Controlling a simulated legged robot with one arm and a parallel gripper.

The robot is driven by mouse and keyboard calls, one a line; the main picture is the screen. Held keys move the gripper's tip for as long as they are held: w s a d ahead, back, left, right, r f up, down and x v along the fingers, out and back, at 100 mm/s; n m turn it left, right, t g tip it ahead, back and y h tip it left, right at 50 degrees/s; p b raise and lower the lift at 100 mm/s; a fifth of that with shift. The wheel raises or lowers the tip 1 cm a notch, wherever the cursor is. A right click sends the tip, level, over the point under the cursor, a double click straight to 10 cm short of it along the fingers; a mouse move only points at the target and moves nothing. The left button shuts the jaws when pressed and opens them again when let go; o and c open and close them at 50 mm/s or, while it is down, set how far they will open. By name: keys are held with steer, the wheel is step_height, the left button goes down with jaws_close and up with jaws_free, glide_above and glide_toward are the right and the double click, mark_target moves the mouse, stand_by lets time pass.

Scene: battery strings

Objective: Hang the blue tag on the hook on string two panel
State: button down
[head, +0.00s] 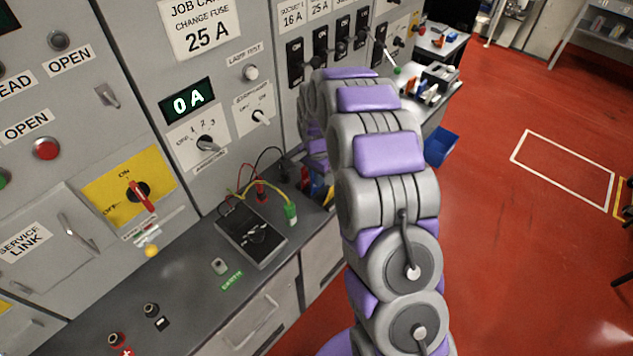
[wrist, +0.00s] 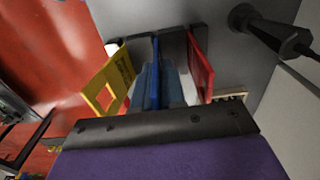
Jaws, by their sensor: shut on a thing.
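In the wrist view my gripper (wrist: 160,85) is shut on the blue tag (wrist: 155,72), which shows edge-on between the grey fingers. A yellow tag (wrist: 108,82) hangs to its left and a red tag (wrist: 200,65) to its right, both beside the fingers. A dark rack (wrist: 180,38) on a grey surface is just behind the tags. I cannot tell whether the blue tag still touches the rack. In the head view my arm hides the gripper and most of the tags. I cannot make out the hook of string two panel.
Grey panels with a red-handled switch (head: 141,195) and an ammeter display (head: 187,101) stand at left. A black meter (head: 250,234) with leads lies on the grey bench (head: 185,290) below. Open red floor (head: 520,240) is at right. A dark handle-like part (wrist: 268,32) sticks out at upper right in the wrist view.

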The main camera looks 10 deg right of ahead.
steer(key=shift+s+d+f, duration=0.1)
steer(key=shift+s+f, duration=0.05)
steer(key=shift+f, duration=0.4)
steer(key=shift+s+d+f, duration=0.1)
steer(key=shift+f, duration=0.4)
steer(key=shift+w+d+f, duration=0.1)
steer(key=shift+w, duration=0.2)
steer(key=shift+s, duration=0.1)
steer(key=c, duration=1.7)
jaws_free()
steer(key=o, duration=0.5)
steer(key=shift+r, duration=0.2)
